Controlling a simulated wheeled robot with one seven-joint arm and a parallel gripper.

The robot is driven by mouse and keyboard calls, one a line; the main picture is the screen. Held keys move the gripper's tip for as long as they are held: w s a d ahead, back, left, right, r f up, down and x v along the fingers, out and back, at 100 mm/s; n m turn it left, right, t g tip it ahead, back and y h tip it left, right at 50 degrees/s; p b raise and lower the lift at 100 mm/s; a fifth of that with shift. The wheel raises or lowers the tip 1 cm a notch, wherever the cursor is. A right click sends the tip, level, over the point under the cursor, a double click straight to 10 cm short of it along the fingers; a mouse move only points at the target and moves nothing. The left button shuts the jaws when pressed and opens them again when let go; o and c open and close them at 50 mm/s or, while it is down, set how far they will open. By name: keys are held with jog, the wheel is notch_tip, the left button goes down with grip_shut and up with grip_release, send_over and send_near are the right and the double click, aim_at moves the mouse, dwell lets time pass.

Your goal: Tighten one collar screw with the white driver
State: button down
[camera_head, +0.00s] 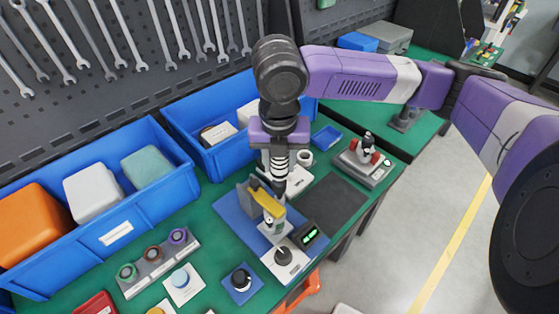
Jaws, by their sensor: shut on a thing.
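My gripper (278,180) points down from the purple wrist, just above and behind a yellow fixture (263,198) on a blue mat (232,217). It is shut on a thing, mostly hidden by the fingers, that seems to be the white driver. I cannot see the white driver clearly anywhere else. A small pale cylinder (270,225) stands below the yellow fixture on a light base. The collar and its screws are too small to tell apart, and I cannot tell if the tip touches a screw.
A green digital display (308,235) and a white block with a dark knob (285,262) stand close in front. Blue bins (120,235) line the back left. A grey rack with coloured rings (155,262) is at front left. A dark pad (333,200) to the right is clear.

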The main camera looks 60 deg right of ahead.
jog(key=shift+f+b, duration=1.3)
jog(key=shift+f, duration=0.3)
dwell(4.2)
jog(key=shift+r+p, duration=2)
jog(key=shift+r, duration=0.55)
